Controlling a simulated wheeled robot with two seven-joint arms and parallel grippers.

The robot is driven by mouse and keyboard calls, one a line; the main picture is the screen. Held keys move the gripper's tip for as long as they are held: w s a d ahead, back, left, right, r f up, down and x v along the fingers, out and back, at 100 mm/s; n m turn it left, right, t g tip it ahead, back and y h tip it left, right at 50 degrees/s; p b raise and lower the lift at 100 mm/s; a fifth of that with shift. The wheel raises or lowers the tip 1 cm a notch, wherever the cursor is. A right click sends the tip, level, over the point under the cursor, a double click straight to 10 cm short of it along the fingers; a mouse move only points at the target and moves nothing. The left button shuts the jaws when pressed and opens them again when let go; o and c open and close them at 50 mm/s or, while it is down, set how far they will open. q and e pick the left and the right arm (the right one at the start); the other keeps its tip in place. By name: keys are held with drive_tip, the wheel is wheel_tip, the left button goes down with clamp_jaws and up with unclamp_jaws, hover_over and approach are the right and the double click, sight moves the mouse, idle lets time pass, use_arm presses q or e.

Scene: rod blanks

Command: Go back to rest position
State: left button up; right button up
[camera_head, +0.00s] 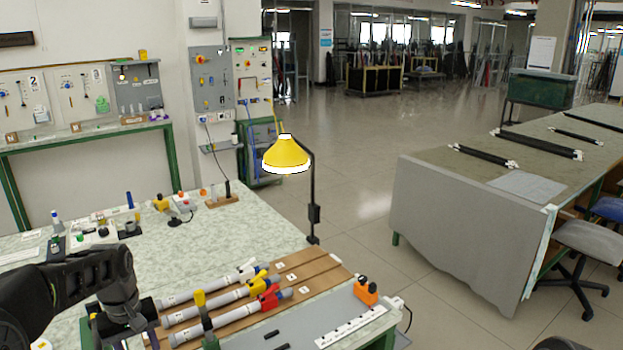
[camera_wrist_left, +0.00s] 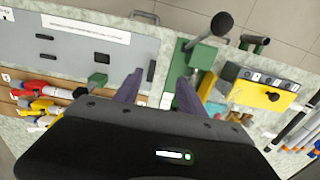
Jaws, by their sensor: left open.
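My left arm (camera_head: 85,280) comes in from the left over the front of the bench. Its fingertips are hidden in the head view. In the left wrist view my left gripper (camera_wrist_left: 158,90) has its two fingers apart, with nothing between them. Several grey rods (camera_head: 218,313) lie side by side on a brown wooden board (camera_head: 318,272), just right of the arm. They have white, yellow and red clamps (camera_head: 270,298); the red and yellow clamps also show at the left of the wrist view (camera_wrist_left: 38,88). My right gripper is not in view.
A yellow lamp (camera_head: 287,155) stands at the bench's far edge. A grey mat (camera_head: 335,315), a white strip (camera_head: 350,327) and an orange block (camera_head: 366,291) are at the front right. A yellow-topped box (camera_wrist_left: 265,92) is right of the fingers. The bench's middle is largely clear.

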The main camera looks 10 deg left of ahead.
use_arm(q)
drive_tip(key=d+f+b, duration=0.1)
drive_tip(key=d+f, duration=0.2)
drive_tip(key=f, duration=0.1)
drive_tip(key=d+f+m+h, duration=0.1)
drive_tip(key=d+f, duration=0.2)
drive_tip(key=f, duration=0.2)
drive_tip(key=d+f+m+b, duration=0.1)
drive_tip(key=d+f, duration=0.3)
drive_tip(key=f, duration=0.1)
drive_tip(key=shift+w+f+b, duration=0.2)
drive_tip(key=shift+w+b, duration=0.05)
drive_tip(key=shift+b, duration=0.1)
drive_tip(key=s+d+f+m+h+b, duration=0.25)
drive_tip(key=s+d+f, duration=0.25)
drive_tip(key=d+f, duration=0.65)
drive_tip(key=s+d+f+m+b, duration=0.1)
drive_tip(key=s+d+f+b, duration=0.1)
drive_tip(key=s+d+f, duration=0.4)
drive_tip(key=s+d+f+b, duration=0.2)
drive_tip(key=s+d+f, duration=0.5)
drive_tip(key=s, duration=0.4)
drive_tip(key=shift+f+m+t+h+b, duration=0.15)
drive_tip(key=shift+m+t+h+b, duration=0.15)
drive_tip(key=shift+m+h+b, duration=0.1)
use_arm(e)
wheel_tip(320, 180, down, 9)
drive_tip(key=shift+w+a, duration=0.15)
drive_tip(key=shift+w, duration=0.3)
